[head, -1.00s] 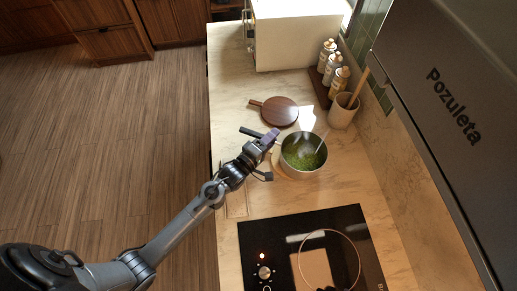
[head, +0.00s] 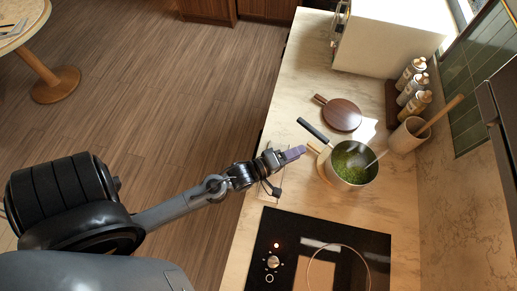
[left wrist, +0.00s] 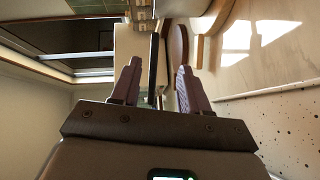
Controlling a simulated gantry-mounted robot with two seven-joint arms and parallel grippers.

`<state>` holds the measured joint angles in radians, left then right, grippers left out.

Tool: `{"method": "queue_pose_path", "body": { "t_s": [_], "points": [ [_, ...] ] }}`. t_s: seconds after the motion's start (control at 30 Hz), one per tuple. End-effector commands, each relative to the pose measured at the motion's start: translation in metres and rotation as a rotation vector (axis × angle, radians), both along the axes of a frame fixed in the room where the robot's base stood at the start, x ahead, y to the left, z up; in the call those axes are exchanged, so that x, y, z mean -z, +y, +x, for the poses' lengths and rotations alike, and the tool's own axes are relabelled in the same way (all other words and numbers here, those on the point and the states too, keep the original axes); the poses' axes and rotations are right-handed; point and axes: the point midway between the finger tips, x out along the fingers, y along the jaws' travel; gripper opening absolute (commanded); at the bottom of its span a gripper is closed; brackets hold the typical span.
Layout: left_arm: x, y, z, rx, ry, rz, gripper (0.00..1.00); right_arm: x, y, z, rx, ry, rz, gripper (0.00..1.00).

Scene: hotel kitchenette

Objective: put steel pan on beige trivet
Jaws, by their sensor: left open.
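The steel pan (head: 354,164) holds green food and stands upright on the counter. Its black handle (head: 312,129) points to the upper left. The beige trivet (head: 322,170) shows at the pan's left edge, partly under it; the pan hides the rest. My left gripper (head: 297,153) is open and empty, just left of the pan and below its handle, apart from it in the head view. In the left wrist view a dark bar, likely the handle, shows beyond and between the open fingers (left wrist: 158,68). My right gripper is not in view.
A round dark wooden board (head: 342,114) lies behind the pan. Bottles (head: 412,88) and a utensil crock (head: 407,136) stand along the wall at the right. The black cooktop (head: 318,252) is in front. A white box-shaped appliance (head: 385,40) stands at the back.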

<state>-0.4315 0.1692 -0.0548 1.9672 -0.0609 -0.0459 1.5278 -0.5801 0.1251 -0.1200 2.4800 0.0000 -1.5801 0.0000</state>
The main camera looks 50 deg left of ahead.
Motion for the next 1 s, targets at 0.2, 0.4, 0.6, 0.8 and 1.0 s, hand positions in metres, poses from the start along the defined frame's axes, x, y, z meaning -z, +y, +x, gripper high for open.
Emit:
{"method": "queue_pose_path", "body": {
  "t_s": [0.2, 0.4, 0.6, 0.8, 1.0],
  "points": [
    [0.014, -0.006, -0.022, 0.054, 0.221, 0.39, 0.45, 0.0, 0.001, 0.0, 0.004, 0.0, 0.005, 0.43],
    [0.024, -0.009, -0.075, 0.283, 0.492, 0.842, 0.45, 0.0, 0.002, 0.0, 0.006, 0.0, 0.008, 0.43],
    [0.021, -0.01, -0.135, 0.608, 0.676, 1.152, 0.45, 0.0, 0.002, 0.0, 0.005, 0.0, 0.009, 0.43],
    [0.014, -0.01, -0.175, 0.844, 0.752, 1.287, 0.45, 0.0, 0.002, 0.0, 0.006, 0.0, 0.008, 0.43],
    [0.011, -0.009, -0.185, 0.912, 0.766, 1.319, 0.45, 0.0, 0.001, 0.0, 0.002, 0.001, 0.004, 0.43]
  ]
}}
